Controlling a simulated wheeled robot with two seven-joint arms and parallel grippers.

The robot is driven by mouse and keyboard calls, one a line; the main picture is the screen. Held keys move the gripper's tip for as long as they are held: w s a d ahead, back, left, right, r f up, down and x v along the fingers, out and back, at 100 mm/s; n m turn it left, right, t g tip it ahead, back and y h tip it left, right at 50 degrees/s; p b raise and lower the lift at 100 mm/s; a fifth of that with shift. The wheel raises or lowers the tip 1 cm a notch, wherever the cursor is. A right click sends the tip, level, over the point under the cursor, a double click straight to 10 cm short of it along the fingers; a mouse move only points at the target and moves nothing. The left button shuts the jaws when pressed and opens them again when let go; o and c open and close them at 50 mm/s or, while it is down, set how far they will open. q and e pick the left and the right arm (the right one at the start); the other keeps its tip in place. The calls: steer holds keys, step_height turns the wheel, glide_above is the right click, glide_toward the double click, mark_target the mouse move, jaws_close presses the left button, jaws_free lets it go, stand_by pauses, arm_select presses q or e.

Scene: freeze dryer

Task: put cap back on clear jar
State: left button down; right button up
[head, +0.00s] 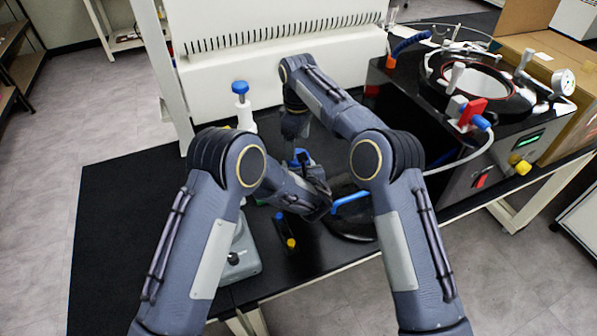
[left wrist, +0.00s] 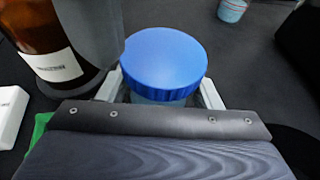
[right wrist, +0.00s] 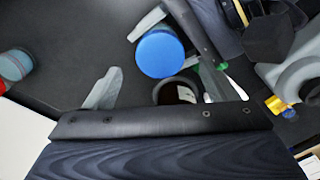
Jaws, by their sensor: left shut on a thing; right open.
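The clear jar (left wrist: 160,99) stands upright between the fingers of my left gripper (left wrist: 161,88), which is shut on it. A ribbed blue cap (left wrist: 165,62) sits level on top of the jar and hides its mouth. I cannot tell whether it is screwed tight. In the right wrist view the blue cap (right wrist: 160,54) shows from above. My right gripper (right wrist: 165,78) is open and empty, above and apart from the cap. In the head view the cap (head: 300,157) is small and partly hidden by my arms.
A brown bottle (left wrist: 38,40) with a white label stands close beside the jar. Another small jar (left wrist: 232,9) is farther off. In the head view a bottle with a blue top (head: 240,89) stands at left, and the freeze dryer (head: 490,110) at right. The black table (head: 125,215) is clear at left.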

arm_select(q)
steer(key=shift+d, duration=0.1)
arm_select(e)
steer(key=shift+c, duration=0.3)
steer(key=shift+r+m, duration=0.15)
steer(key=shift+m, duration=0.55)
steer(key=m, duration=0.1)
steer(key=r+m, duration=0.1)
steer(key=m, duration=0.1)
steer(key=shift+d+r+m, duration=0.15)
steer(key=shift+m, duration=0.15)
steer(key=r+m, duration=0.1)
steer(key=m, duration=0.3)
steer(key=shift+r, duration=0.4)
steer(key=shift+f, duration=0.1)
steer(key=shift+f, duration=3.9)
steer(key=shift+c, duration=0.5)
steer(key=c, duration=0.9)
steer(key=o, duration=1.1)
